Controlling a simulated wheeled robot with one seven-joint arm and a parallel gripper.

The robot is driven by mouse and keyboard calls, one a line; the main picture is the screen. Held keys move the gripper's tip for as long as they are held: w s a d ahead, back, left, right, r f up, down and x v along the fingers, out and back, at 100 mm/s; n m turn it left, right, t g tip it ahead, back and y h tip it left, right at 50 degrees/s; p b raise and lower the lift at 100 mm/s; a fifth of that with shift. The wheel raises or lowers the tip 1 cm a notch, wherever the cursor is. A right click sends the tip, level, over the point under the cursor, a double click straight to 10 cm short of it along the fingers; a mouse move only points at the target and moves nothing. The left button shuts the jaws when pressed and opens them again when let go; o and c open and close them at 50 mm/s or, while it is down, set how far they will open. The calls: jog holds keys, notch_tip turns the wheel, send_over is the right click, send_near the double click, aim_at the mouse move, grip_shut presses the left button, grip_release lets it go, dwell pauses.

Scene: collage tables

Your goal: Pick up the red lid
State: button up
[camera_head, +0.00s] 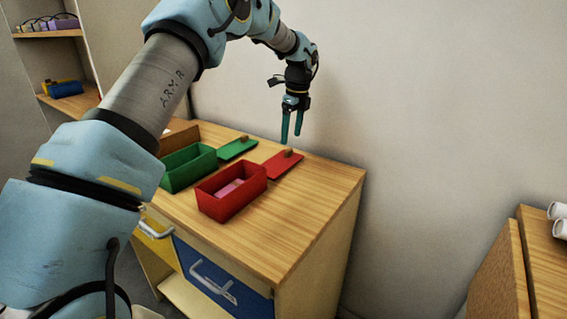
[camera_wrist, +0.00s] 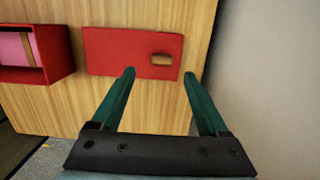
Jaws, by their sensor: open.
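The red lid (camera_head: 282,166) lies flat on the wooden cabinet top, just right of the open red box (camera_head: 231,192). It has a small wooden knob (camera_head: 289,153). In the wrist view the red lid (camera_wrist: 118,50) lies ahead of the fingers, with its knob (camera_wrist: 161,59) between their lines. My gripper (camera_head: 291,140) points down above the lid's far end, near the knob. Its two green fingers are apart and empty; they also show in the wrist view (camera_wrist: 158,76). I cannot tell the exact height gap between fingertips and lid.
The red box holds a pink item (camera_head: 230,187). A green box (camera_head: 188,167) and a green lid (camera_head: 238,147) stand to the left on the cabinet top (camera_head: 310,205). A wall rises close behind. The top's front right is clear.

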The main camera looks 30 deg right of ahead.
aim_at(288, 149)
jog(key=shift+w+a+f+p, duration=0.15)
jog(key=shift+f+p, duration=0.2)
jog(key=shift+f, duration=0.55)
jog(key=shift+w+d+f+p, duration=0.15)
jog(key=shift+f+p, duration=0.25)
jog(key=shift+f, duration=0.55)
jog(key=shift+w+a+f+p, duration=0.15)
jog(key=shift+f+p, duration=0.2)
jog(key=shift+f, duration=0.55)
grip_shut()
